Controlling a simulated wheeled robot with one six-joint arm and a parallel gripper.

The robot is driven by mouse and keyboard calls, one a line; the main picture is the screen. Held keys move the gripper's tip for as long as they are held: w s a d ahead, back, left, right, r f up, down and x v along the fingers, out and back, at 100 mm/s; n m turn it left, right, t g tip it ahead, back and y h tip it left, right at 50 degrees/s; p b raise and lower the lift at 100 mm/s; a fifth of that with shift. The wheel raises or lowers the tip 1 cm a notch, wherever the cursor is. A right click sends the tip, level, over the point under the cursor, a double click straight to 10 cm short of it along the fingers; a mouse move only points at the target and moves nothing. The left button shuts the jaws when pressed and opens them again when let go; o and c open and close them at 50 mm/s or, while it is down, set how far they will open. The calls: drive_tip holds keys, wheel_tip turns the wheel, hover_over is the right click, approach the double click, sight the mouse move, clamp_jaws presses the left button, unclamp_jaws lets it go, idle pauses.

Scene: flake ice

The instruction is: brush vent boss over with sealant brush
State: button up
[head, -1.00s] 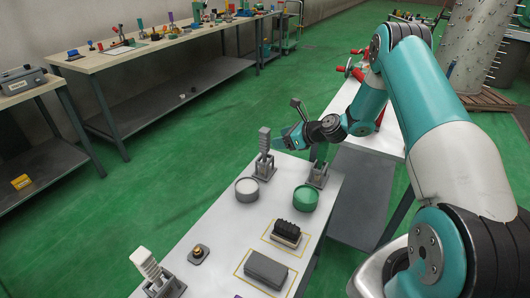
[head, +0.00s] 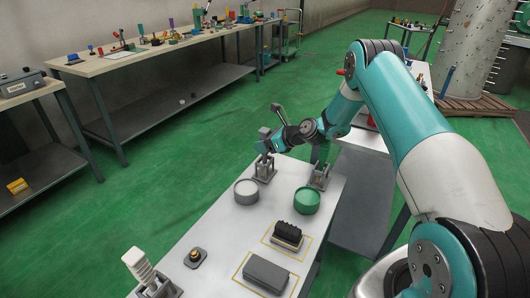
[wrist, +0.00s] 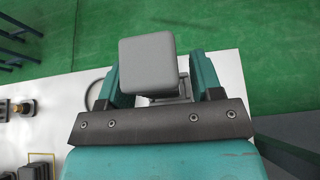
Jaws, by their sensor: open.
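A brush-like tool with a grey block handle (head: 265,146) stands upright in a grey holder at the table's far end. In the wrist view its square grey top (wrist: 148,65) sits between the fingers of my gripper (wrist: 155,82). My gripper is open, with one finger on each side of the handle; I cannot tell whether either touches it. The gripper also shows in the head view (head: 270,146). A small brass-topped fitting on a dark plate, likely the vent boss (head: 195,255), sits near the table's left edge. Which tool is the sealant brush is not marked.
A grey round pot (head: 246,193) and a green pot (head: 306,202) stand near the holder. Another holder (head: 320,178) is to the right. A white-handled tool (head: 138,263), black-topped block (head: 287,231) and grey block (head: 266,274) are nearer.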

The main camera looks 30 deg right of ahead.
sight(265, 130)
idle(0.8)
clamp_jaws()
drive_tip(key=shift+r+p, duration=0.15)
drive_tip(key=shift+p, duration=0.15)
drive_tip(key=shift+r+p, duration=0.7)
drive_tip(key=shift+r, duration=0.2)
drive_tip(key=shift+r+p, duration=1.95)
drive_tip(key=shift+r, duration=0.65)
